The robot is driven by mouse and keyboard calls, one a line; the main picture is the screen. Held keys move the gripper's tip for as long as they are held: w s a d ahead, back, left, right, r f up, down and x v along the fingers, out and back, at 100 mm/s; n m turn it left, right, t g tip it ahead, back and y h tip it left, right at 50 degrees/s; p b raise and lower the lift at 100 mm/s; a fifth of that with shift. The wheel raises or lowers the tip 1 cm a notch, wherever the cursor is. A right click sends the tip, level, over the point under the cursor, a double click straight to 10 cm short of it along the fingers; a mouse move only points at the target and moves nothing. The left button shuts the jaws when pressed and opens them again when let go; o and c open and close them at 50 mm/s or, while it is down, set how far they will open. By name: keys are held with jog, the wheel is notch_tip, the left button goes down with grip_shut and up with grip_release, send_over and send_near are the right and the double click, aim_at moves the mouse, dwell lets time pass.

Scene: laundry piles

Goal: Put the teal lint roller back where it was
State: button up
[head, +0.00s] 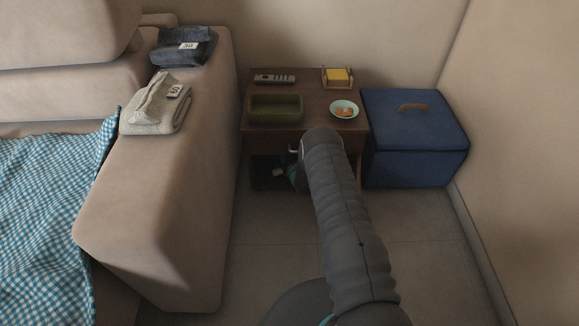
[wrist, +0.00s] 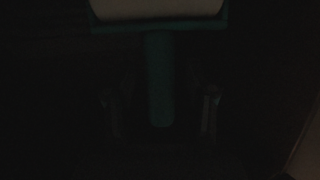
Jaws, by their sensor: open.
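The teal lint roller (wrist: 159,70) shows in the dark wrist view, with its pale roll at the top edge and its teal handle pointing down the picture. My gripper (wrist: 160,112) is open, with one finger on each side of the handle and dark gaps between. Whether the fingers touch the handle is too dark to tell. In the head view my gripper (head: 294,176) reaches into the open lower space of the brown side table (head: 312,101), mostly hidden by my arm. A small pale patch beside it there may be the roller.
On the table top are a green tray (head: 275,119), a remote (head: 275,78), a holder with yellow notes (head: 338,77) and a plate of food (head: 344,109). A blue box (head: 415,145) stands right, a sofa (head: 165,215) left. Floor in front is clear.

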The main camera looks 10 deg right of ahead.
jog(key=v, duration=1.1)
